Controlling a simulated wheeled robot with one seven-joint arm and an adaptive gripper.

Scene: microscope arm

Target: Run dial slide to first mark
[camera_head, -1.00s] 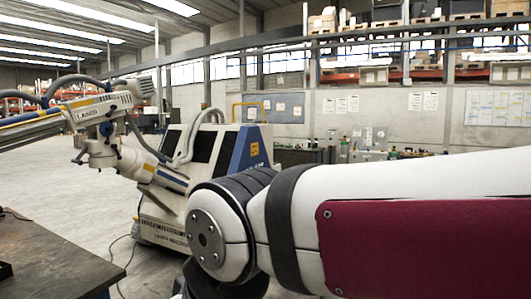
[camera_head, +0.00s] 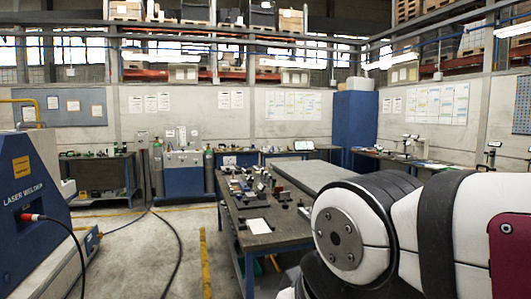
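No dial slide or mark can be made out in this view. A small white stand (camera_head: 408,143), perhaps a microscope, is on the bench at the back right, too small to tell its parts. Another small upright device (camera_head: 492,152) shows at the right edge. My arm fills the lower right, with a white and black joint and a dark red panel. My gripper is out of the picture, so what it holds is hidden.
A dark workbench (camera_head: 263,238) with several small tools stands in the middle. The blue laser welder (camera_head: 25,205) is at the left, with a black cable (camera_head: 178,250) across the floor. A blue cabinet (camera_head: 355,122) stands behind.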

